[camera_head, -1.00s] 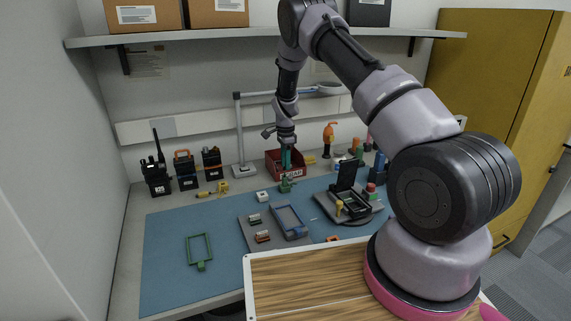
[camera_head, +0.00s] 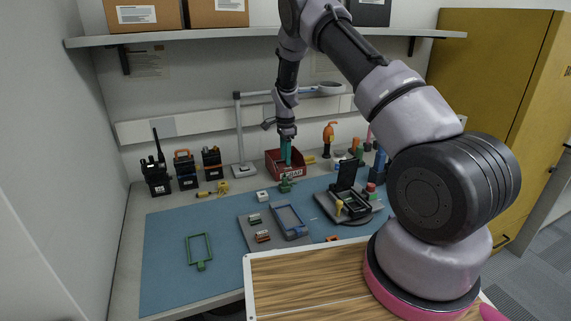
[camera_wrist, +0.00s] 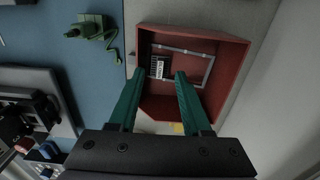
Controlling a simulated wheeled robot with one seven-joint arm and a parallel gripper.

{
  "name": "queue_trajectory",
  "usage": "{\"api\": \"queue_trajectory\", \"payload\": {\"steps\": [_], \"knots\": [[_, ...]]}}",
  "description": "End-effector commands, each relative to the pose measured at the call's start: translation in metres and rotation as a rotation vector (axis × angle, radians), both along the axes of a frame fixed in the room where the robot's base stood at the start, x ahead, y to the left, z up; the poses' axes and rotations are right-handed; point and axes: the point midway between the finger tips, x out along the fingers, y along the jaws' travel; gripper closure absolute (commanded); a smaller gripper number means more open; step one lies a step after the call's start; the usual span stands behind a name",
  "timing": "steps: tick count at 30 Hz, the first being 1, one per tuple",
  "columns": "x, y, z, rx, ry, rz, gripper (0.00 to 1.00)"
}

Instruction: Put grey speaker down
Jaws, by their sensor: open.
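My gripper (camera_head: 287,163) is open above the red scrap bin (camera_head: 291,173) at the back of the bench. In the wrist view, its two green fingers (camera_wrist: 158,82) are apart with nothing between them, pointing into the red bin (camera_wrist: 222,88). A small dark piece with a white label (camera_wrist: 157,66) lies on the bin floor just beyond the fingertips. It may be the grey speaker, but I cannot tell for certain. A thin grey rectangular outline (camera_wrist: 208,70) surrounds that area on the bin floor.
Several radios (camera_head: 187,170) stand at the back left. A green item (camera_head: 286,186) sits in front of the bin. A black open case (camera_head: 347,200) stands to the right.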

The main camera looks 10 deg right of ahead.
Motion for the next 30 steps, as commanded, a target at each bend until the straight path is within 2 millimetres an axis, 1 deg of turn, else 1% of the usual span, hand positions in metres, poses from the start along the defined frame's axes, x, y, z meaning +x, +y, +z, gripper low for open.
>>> {"api": "queue_trajectory", "payload": {"steps": [1, 6, 9, 12, 18, 30], "knots": [[0.001, 0.0, 0.014, 0.0, -0.004, 0.0, 0.51], [0.001, 0.001, 0.05, 0.001, -0.004, 0.002, 0.51], [0.001, 0.0, 0.067, 0.0, -0.003, 0.002, 0.51], [0.0, 0.0, 0.079, -0.001, -0.001, 0.001, 0.51], [0.0, 0.0, 0.088, 0.0, 0.0, 0.001, 0.51], [0.0, 0.0, 0.087, -0.001, 0.0, 0.001, 0.51]]}}
